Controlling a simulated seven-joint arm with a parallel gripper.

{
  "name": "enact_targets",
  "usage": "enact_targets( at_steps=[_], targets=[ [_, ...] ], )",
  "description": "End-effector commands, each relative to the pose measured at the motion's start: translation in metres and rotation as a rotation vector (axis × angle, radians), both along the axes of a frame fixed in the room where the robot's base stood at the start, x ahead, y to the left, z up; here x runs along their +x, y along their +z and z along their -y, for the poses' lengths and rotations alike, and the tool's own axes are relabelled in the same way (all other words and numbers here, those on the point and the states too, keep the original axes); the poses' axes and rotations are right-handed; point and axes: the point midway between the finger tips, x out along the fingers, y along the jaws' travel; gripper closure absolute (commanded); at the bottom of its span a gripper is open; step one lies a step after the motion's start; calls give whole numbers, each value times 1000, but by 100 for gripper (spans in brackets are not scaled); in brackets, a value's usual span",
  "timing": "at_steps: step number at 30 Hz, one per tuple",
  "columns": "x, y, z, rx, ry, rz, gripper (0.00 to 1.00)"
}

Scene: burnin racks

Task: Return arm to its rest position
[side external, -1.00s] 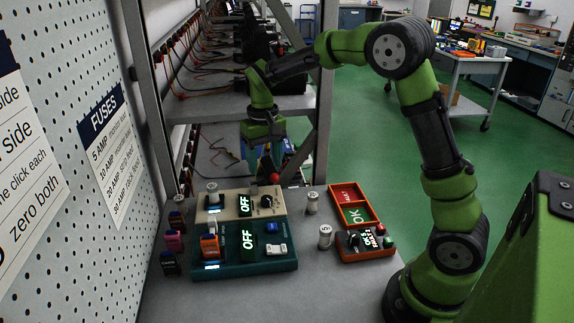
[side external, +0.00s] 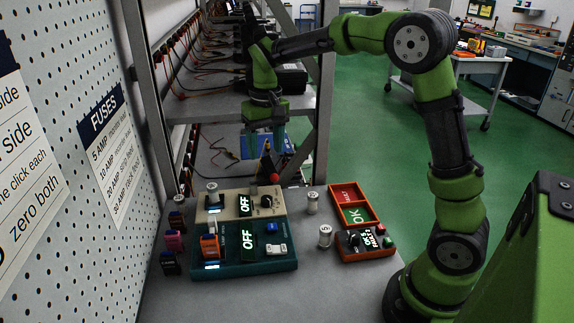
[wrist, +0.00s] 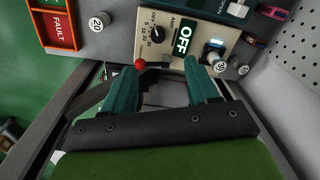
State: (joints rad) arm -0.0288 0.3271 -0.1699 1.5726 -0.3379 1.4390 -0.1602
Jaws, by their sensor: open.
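My green arm rises at the right of the side external view and reaches left over the far end of the bench. My gripper (side external: 266,142) hangs pointing down above the far edge of the bench, behind the beige test unit (side external: 227,205). In the wrist view its two teal fingers (wrist: 164,85) stand apart with nothing held between them. A red ball-topped lever (wrist: 140,64) shows near the left finger, beyond the gripper. The beige unit's display reads OFF in the wrist view (wrist: 184,40).
A teal unit (side external: 245,268) stands in front of the beige one. Fuses line the left edge, and white cylinders (side external: 325,236) stand at right. An orange FAULT/OK tray (side external: 333,203) and an orange tester (side external: 343,252) sit at the right edge. A metal rack post (side external: 326,120) stands close to my gripper.

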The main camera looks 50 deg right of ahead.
Motion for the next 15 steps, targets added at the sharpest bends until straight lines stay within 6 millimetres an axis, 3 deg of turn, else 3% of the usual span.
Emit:
enact_targets(
  at_steps=[9,15],
  targets=[
    [-87,28,-41,101,19,247,41],
    [-148,35,-63,138,30,419,41]
  ],
)
